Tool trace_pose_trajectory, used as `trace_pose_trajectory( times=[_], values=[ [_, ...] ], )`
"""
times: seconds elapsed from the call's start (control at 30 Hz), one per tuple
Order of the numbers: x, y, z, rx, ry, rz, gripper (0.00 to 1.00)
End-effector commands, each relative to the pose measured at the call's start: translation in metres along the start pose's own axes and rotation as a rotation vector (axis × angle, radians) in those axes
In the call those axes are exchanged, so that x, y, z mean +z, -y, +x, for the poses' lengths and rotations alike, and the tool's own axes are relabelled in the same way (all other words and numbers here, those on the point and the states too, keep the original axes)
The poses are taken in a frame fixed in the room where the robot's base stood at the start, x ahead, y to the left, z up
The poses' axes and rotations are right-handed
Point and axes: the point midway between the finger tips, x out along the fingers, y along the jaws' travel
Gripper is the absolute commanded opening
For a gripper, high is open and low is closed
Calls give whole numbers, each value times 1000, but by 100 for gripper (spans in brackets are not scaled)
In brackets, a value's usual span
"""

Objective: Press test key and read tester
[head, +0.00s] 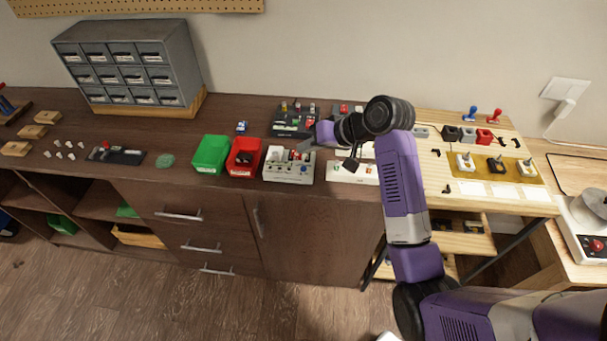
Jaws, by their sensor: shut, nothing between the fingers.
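A cream box with several small parts on its top (274,177) stands at the bench's front edge; it looks like the tester. Dark and red details show on its top, and a round blue spot is on its front at the right. Its key and any reading are too small to make out.
A red bin (243,158) and a green bin (210,154) stand close on the left. A dark tray of small parts (290,128) lies behind. A white tray (350,178) is at the right, under my arm. A grey drawer cabinet (130,63) stands at the back left.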

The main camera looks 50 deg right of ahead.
Motion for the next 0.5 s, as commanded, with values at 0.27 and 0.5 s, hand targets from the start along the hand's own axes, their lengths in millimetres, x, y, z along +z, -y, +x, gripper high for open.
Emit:
trace_pose_trajectory(
  times=[0.27, 0.5],
  values=[
    [18, -18, 25, 0, 0, 0, 0],
    [22, -22, 30, 0, 0, 0, 0]
  ],
)
